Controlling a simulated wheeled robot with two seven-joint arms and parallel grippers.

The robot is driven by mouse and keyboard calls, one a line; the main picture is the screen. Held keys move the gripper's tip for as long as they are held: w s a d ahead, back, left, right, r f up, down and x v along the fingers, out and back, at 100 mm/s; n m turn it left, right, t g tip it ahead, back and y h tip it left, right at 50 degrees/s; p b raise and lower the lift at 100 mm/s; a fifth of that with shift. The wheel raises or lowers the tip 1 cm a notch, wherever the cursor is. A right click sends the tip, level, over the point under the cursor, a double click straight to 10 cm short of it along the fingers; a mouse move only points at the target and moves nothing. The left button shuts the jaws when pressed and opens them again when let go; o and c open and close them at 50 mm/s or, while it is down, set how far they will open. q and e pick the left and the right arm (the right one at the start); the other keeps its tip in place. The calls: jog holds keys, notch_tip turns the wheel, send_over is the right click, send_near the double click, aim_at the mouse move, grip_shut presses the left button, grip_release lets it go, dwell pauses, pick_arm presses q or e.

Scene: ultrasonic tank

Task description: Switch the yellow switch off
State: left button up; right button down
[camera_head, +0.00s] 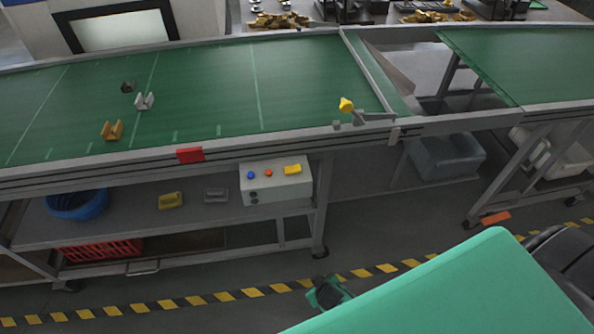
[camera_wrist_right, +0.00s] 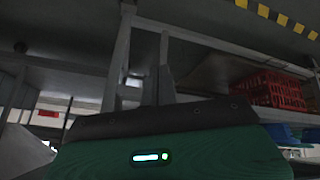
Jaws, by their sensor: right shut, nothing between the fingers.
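The yellow switch (camera_head: 292,169) sits on top of a light grey control box (camera_head: 277,184), at its right end. The box stands on the shelf under the conveyor. A blue button (camera_head: 250,175) and an orange-red button (camera_head: 268,173) are to the left of the switch. I cannot tell the switch's position. My right gripper (camera_head: 320,281) is low in front of the shelf, below and apart from the box. In the right wrist view its dark fingers (camera_wrist_right: 160,85) are together and empty. The switch is not recognisable there. My left gripper is not in view.
The green conveyor (camera_head: 200,90) with its metal rail overhangs the shelf. A blue basin (camera_head: 77,204), a red crate (camera_head: 100,249) and two small parts are to the left of the box. The red crate shows in the right wrist view (camera_wrist_right: 272,92). Floor before the shelf is clear.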

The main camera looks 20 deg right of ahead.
jog(key=w+r+m+t+h, duration=0.1)
jog(key=w+r, duration=0.4)
jog(key=r, duration=0.7)
jog(key=w+r+m+t+h+b, duration=0.1)
jog(key=w+r+t, duration=0.3)
jog(key=r, duration=0.9)
jog(key=w+r+m+t+h, duration=0.1)
jog(key=w+r, duration=0.5)
jog(key=r, duration=0.7)
jog(key=shift+r+m+t+h+b, duration=0.3)
jog(key=shift+m+t+b, duration=0.15)
jog(key=shift+t, duration=0.45)
jog(key=shift+f, duration=0.1)
jog(key=p, duration=0.3)
send_over(297, 177)
jog(key=shift+a+f, duration=0.15)
jog(key=shift+f, duration=0.35)
jog(key=shift+a+f, duration=0.15)
jog(key=shift+f, duration=0.35)
jog(key=shift+w+d+f+p, duration=0.15)
jog(key=shift+f+p, duration=0.3)
jog(key=shift+f, duration=0.8)
jog(key=shift+d+f, duration=0.15)
jog(key=shift+f, duration=0.8)
